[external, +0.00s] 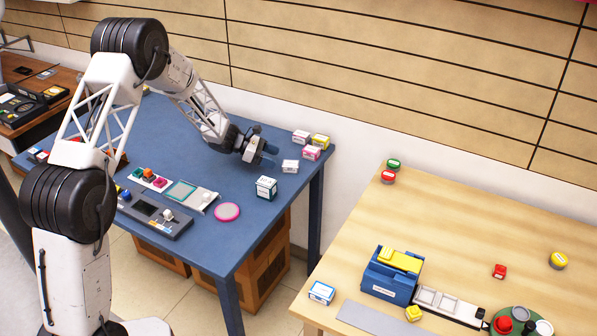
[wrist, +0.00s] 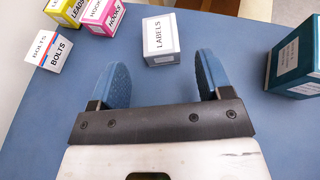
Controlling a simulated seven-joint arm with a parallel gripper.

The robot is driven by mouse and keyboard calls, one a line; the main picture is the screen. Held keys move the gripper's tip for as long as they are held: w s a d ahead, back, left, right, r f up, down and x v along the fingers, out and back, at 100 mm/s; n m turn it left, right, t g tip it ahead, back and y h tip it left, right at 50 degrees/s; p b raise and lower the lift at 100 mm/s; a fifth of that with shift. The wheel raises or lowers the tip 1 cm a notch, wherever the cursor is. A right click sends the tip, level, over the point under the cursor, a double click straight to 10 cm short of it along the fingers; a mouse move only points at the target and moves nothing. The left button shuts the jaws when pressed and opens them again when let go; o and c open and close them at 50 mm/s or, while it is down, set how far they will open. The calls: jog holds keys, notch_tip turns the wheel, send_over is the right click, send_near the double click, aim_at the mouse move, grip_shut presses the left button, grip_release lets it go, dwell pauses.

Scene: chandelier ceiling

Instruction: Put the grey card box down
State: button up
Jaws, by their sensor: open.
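The grey card box (wrist: 161,38), pale and labelled LABELS, stands upright on the blue table in the wrist view. It also shows in the external view (external: 290,166), near the table's right end. My gripper (wrist: 158,72) is open, with its two blue fingers spread wide. In the external view my gripper (external: 268,155) is low over the table, just left of the box. The box is ahead of and partly between the fingertips, with a gap on each side; neither finger appears to touch it.
BOLTS (wrist: 49,50), pink (wrist: 101,14) and yellow (wrist: 64,8) boxes stand left of it in the wrist view. A teal box (wrist: 295,65) stands right of the fingers. A pink disc (external: 227,211) and panels lie nearby. A wooden table (external: 440,220) stands apart at right.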

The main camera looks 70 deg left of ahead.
jog(key=shift+v, duration=2.85)
jog(key=w+d+r+m+g, duration=0.1)
jog(key=d+r+m+g, duration=0.35)
jog(key=d, duration=0.95)
jog(key=w+d+r+m+g+h, duration=0.1)
jog(key=d+r+m, duration=0.65)
jog(key=d, duration=0.65)
jog(key=w+d+r+m+g, duration=0.1)
jog(key=d+r+m+g, duration=0.2)
jog(key=d+r, duration=0.85)
jog(key=s+d+r+m+g+y, duration=0.1)
jog(key=s+d+m, duration=0.35)
jog(key=d, duration=0.45)
jog(key=s+d+r+m+g+y, duration=0.1)
jog(key=s+d+m, duration=0.2)
jog(key=s+d, duration=0.5)
jog(key=s+d+m+y, duration=0.4)
jog(key=s+d+m, duration=0.5)
jog(key=s+d, duration=0.2)
jog(key=s, duration=0.2)
jog(key=shift+s+r, duration=0.25)
jog(key=shift+r, duration=0.05)
